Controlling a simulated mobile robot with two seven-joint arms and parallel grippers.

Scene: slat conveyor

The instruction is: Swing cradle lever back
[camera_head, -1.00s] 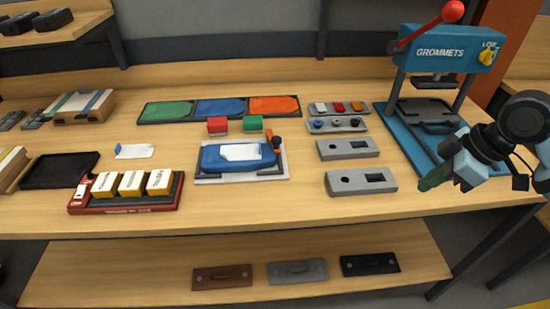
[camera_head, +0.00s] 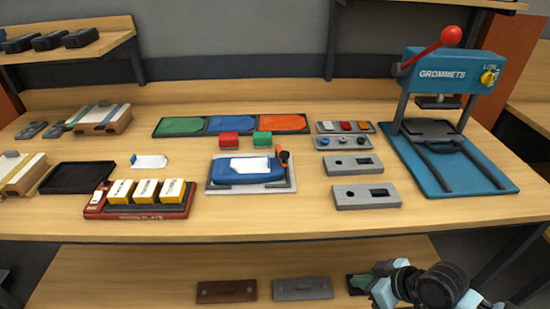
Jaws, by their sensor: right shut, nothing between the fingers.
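The cradle (camera_head: 224,187) is a light grey base plate in the middle of the table. A blue piece (camera_head: 228,171) with a white label lies in it. The cradle lever (camera_head: 285,157), small with orange and black parts, stands at the right end of the blue piece; its exact angle is too small to tell. My right gripper (camera_head: 360,283) is low at the bottom right, in front of the lower shelf, below the table's front edge and well apart from the cradle. Its greenish fingers are shut and empty. My left gripper is out of view.
A blue grommet press (camera_head: 455,67) with a red-knobbed handle stands far right. A red rack (camera_head: 139,213) with yellow boxes is at left.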

